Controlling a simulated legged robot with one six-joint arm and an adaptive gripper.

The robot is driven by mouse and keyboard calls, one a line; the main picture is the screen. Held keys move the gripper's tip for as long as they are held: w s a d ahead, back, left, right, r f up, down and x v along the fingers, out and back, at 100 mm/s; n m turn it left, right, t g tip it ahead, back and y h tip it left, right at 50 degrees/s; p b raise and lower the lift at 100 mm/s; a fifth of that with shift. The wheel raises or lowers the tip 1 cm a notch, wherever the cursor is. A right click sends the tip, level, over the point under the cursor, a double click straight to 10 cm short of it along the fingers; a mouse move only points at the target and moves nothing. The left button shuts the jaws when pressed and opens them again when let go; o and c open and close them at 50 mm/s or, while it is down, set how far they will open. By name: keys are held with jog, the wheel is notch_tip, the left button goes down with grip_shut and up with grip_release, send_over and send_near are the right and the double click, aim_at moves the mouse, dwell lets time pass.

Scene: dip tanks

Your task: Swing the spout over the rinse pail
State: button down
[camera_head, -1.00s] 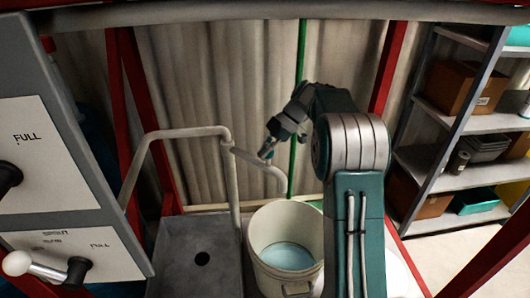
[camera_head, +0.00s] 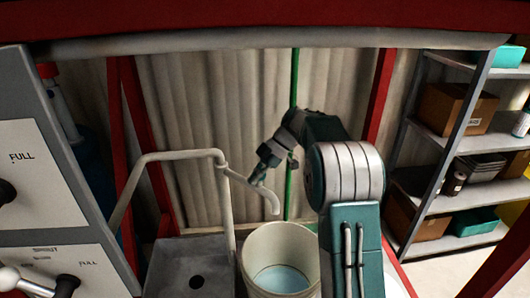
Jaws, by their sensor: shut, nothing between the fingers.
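The spout (camera_head: 272,205) is a pale grey pipe that reaches right from the top of an upright pipe and bends down at its end. In this view its end shows just above the far rim of the rinse pail (camera_head: 250,258), a white bucket with pale blue liquid (camera_head: 282,279) in it. I cannot tell how far over the pail it reaches in depth. My gripper (camera_head: 256,181) is shut and empty. Its fingertips are at the middle of the spout, on its far or upper side. Whether they touch it is unclear.
A grey drain tray (camera_head: 185,262) with a dark hole stands left of the pail. A grey panel (camera_head: 30,225) with black knobs and a white lever is at the far left. Shelves (camera_head: 440,150) with boxes stand at the right. Red posts frame a corrugated wall behind.

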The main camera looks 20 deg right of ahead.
jog(key=w+d+r, duration=0.1)
jog(key=r, duration=0.1)
jog(key=w+d+r, duration=0.1)
jog(key=r, duration=0.1)
jog(key=w+d+r, duration=0.1)
jog(key=w+r, duration=0.1)
jog(key=shift+d+r, duration=0.1)
jog(key=shift+r, duration=0.25)
jog(key=shift+w+r, duration=0.15)
jog(key=shift+r, duration=0.05)
jog(key=shift+w+r, duration=0.1)
jog(key=shift+r, duration=0.15)
jog(key=shift+a, duration=0.2)
jog(key=shift+d, duration=0.25)
